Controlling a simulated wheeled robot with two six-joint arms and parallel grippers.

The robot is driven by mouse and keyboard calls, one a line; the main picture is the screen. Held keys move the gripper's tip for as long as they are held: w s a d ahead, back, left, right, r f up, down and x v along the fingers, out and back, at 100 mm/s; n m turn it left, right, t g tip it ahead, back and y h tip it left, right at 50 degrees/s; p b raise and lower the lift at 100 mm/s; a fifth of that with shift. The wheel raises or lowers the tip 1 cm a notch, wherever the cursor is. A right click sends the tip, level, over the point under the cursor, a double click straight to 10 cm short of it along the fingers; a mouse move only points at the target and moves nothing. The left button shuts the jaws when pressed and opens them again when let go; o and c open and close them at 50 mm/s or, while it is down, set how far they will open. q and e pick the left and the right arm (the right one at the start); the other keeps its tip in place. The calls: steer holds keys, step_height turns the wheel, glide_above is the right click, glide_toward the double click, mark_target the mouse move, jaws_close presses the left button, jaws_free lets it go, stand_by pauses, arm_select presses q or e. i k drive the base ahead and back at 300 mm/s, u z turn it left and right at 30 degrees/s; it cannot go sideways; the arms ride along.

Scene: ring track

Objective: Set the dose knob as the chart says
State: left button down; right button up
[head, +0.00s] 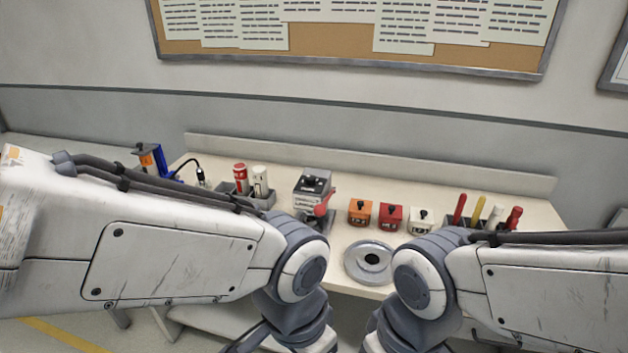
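A grey and white device (312,186) with a dark top and a red lever (324,203) stands mid-bench. To its right sit three small boxes with black knobs on top: an orange box (360,213), a red box (391,217) and a white box (421,220). I cannot tell which knob is the dose knob, and the settings are too small to read. Several printed sheets (403,25) hang on the corkboard; their text is unreadable and I cannot tell which is the chart. Both my arms reach in from the sides and bend down at the front edge; their fingertips are out of view.
A round metal dish (369,262) lies near the bench's front edge. A grey holder (262,201) has a red and a white bottle. Red, yellow and white handled tools (477,208) stand at the right. An orange and blue item (150,160) stands far left. The back strip is clear.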

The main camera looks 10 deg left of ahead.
mark_target(311, 181)
steer(key=u, duration=0.15)
steer(key=i, duration=0.4)
steer(key=u, duration=0.15)
steer(key=k, duration=0.6)
steer(key=z, duration=0.2)
steer(key=i, duration=1.35)
steer(key=u, duration=0.3)
